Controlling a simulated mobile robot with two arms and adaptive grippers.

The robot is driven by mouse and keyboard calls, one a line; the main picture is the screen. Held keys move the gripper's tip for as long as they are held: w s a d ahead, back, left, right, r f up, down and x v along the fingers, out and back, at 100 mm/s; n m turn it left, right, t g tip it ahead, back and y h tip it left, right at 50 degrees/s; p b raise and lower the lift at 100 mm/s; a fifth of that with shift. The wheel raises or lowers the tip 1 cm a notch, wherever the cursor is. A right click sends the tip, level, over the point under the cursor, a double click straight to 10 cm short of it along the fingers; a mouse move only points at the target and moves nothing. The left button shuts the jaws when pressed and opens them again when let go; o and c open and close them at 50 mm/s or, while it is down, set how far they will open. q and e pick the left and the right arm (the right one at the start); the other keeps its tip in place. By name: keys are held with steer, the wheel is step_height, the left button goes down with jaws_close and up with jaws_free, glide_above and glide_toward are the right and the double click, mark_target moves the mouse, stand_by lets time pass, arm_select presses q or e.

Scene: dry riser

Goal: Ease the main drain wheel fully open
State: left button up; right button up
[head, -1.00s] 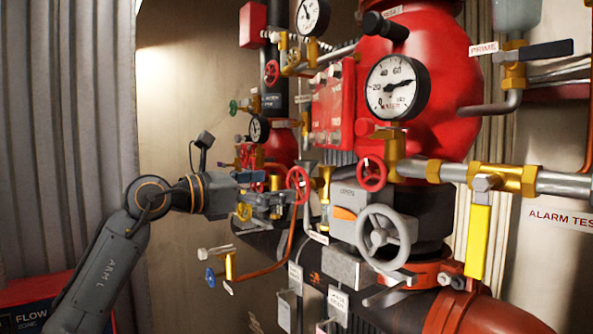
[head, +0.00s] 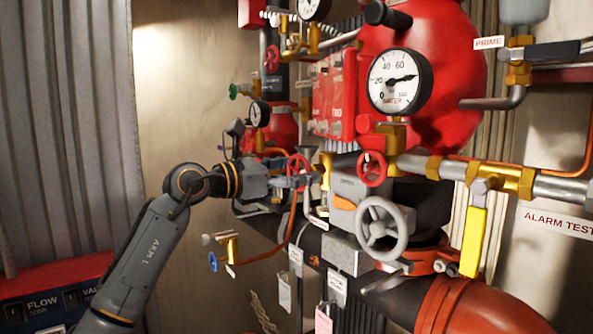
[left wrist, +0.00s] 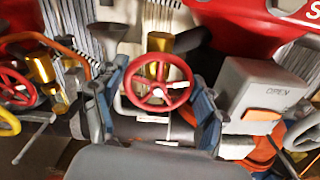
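A small red spoked handwheel (head: 299,171) stands on the pipework left of the grey-and-orange OPEN box; a white tag hangs below it, too small to read. I cannot confirm from lettering that this is the main drain wheel. My left gripper (head: 284,180) is at this wheel in the head view. In the left wrist view, the left gripper (left wrist: 158,98) is open, its blue-padded fingers apart on either side of the red wheel (left wrist: 157,82). Whether either finger touches the rim I cannot tell. My right gripper is not in view.
A second red wheel (head: 371,169) and a large grey handwheel (head: 382,229) stand to the right, by the OPEN box (head: 345,215). A yellow lever (head: 474,241) hangs farther right. The wrist view shows another red wheel (left wrist: 16,88) at left. Pipes crowd the gripper; open floor space lies left.

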arm_select(q)
steer(key=shift+n, duration=0.3)
steer(key=n, duration=0.3)
steer(key=shift+w+a+b, duration=0.1)
steer(key=shift+b, duration=0.2)
steer(key=shift+r+n, duration=0.1)
steer(key=shift+n, duration=1.5)
steer(key=shift+w, duration=0.1)
steer(key=o, duration=1.2)
steer(key=shift+c, duration=0.2)
steer(key=v, duration=1.2)
